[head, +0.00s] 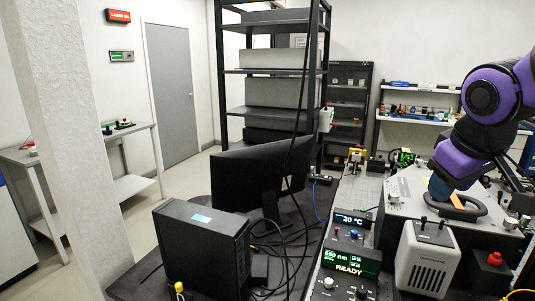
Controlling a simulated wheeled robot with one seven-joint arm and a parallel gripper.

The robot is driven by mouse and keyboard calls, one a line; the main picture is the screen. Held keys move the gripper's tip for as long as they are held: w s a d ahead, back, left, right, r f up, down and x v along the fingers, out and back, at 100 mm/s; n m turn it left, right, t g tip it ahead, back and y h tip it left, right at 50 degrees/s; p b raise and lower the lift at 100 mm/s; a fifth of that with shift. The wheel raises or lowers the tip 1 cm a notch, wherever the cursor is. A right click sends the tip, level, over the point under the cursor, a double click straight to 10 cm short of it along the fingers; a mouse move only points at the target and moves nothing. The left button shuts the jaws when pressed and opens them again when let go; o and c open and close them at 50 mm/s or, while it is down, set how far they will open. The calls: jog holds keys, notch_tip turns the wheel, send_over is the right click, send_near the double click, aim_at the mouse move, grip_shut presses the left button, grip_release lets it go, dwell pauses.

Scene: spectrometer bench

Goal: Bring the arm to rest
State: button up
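My purple and black arm comes in from the right edge of the head view and bends down over the bench. Its end, with my gripper (457,201), is low over a grey box (403,209) on the bench. A black loop-shaped handle (470,214) is on top of this box, right at my gripper. The fingers are small and dark against the handle. I cannot tell whether they touch it, or whether they are open or shut.
A white unit (424,266) and a red button (494,259) stand in front of the grey box. A display panel (350,261) reads READY. A monitor (258,174) and black computer case (203,250) are to the left. Tall shelving (233,110) stands behind.

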jog(key=s+m+y, duration=0.1)
jog(key=s+m, duration=0.2)
jog(key=s, duration=0.8)
jog(key=shift+a+r, duration=0.25)
jog(key=shift+r, duration=0.15)
dwell(0.8)
